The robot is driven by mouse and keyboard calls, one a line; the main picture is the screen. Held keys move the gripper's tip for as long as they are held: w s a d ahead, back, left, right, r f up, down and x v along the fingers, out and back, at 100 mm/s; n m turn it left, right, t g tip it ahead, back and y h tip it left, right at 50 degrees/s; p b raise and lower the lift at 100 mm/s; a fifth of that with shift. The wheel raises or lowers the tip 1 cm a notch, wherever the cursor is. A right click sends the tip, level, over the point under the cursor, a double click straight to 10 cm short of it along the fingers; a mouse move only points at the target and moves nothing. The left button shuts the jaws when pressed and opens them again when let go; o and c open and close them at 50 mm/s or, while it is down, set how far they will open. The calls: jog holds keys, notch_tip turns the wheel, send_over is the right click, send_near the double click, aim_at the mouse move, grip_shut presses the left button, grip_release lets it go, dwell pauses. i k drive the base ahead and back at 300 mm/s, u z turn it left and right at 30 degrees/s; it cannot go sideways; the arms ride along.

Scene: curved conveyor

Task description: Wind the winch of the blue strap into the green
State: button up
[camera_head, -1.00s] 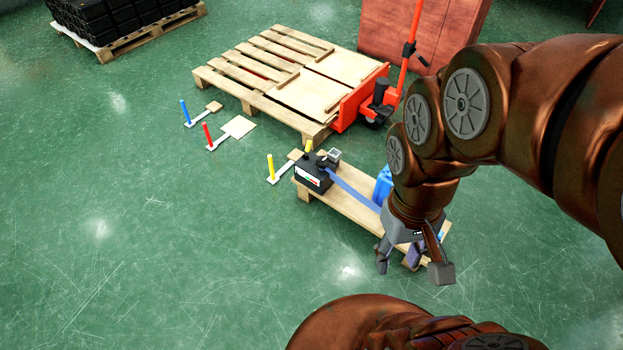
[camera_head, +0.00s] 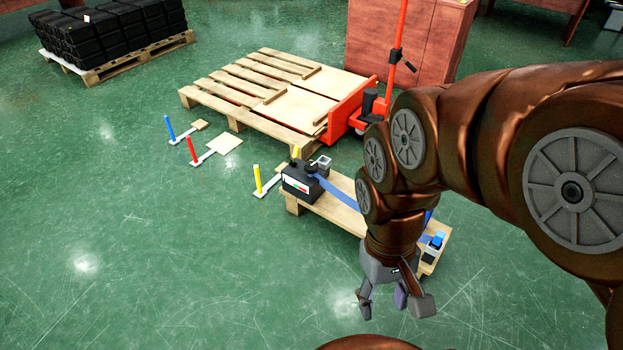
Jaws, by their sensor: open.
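A black box (camera_head: 297,185) with a small white, red and green gauge face sits on the left end of a small wooden pallet (camera_head: 330,208). A grey metal fitting (camera_head: 322,164) stands behind its top, perhaps part of the winch. The blue strap (camera_head: 342,194) runs from the box to the right along the pallet, then passes behind my arm. The gauge's reading is too small to tell. My gripper (camera_head: 394,306) points down, open and empty, in front of the pallet's right part and apart from the box and strap. A blue-topped item (camera_head: 434,246) shows at the pallet's right end.
Yellow (camera_head: 257,179), red (camera_head: 191,151) and blue (camera_head: 169,128) posts stand on floor plates to the left. A larger pallet (camera_head: 235,95) with a red pallet jack (camera_head: 350,105) is behind. Black stacked goods (camera_head: 110,35) stand far left. The front-left floor is clear.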

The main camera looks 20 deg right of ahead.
aim_at(310, 167)
jog(key=z, duration=0.25)
jog(key=k, duration=0.4)
jog(key=u, duration=0.95)
jog(key=i, duration=1)
jog(key=z, duration=0.45)
